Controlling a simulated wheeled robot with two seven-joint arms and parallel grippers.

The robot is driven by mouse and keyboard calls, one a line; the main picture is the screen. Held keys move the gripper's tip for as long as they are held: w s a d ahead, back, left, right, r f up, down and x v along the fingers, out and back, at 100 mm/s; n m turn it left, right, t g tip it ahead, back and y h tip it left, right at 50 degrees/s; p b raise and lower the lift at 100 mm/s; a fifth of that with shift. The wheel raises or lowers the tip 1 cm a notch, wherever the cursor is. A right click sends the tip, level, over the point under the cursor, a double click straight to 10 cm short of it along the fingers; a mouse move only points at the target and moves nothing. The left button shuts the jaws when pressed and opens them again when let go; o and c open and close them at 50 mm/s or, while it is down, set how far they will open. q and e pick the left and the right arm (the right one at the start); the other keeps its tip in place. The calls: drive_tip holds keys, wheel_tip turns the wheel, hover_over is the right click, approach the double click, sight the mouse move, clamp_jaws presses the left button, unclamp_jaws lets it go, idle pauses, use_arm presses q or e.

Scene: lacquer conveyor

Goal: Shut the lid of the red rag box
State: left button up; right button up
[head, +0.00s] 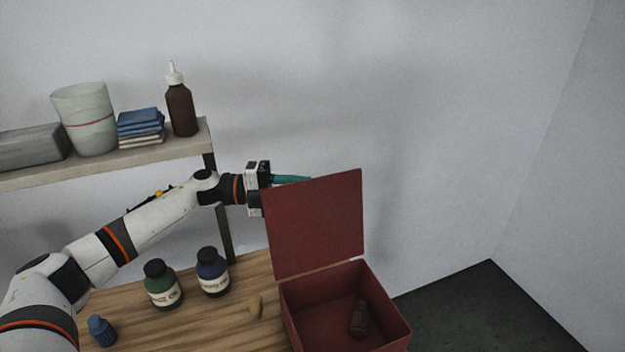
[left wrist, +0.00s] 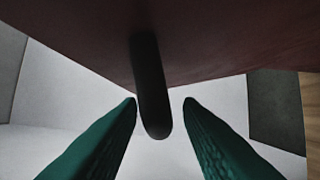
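The red rag box (head: 345,285) stands at the right end of the wooden table with its lid (head: 316,225) up, close to upright. A small brown object (head: 358,318) lies inside. My left gripper (head: 290,179) is at the back left of the lid near its top edge; the lid hides part of it. In the left wrist view its teal fingers (left wrist: 160,101) are apart, and a dark rounded bar (left wrist: 152,95) shows between them, below the dark red lid panel (left wrist: 215,35). I see gaps on both sides of the bar. My right gripper is not in view.
A green-labelled jar (head: 162,285), a dark blue jar (head: 212,273), a blue small bottle (head: 101,331) and a tan piece (head: 256,306) are on the table left of the box. A shelf (head: 110,160) with a cup and bottle is behind. Right of the box is open floor.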

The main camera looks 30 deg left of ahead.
use_arm(q)
drive_tip(key=shift+p+x, duration=0.3)
drive_tip(key=shift+x, duration=0.75)
drive_tip(key=shift+w+d+r, duration=0.1)
drive_tip(key=shift+d, duration=0.25)
drive_tip(key=shift+c, duration=0.2)
clamp_jaws()
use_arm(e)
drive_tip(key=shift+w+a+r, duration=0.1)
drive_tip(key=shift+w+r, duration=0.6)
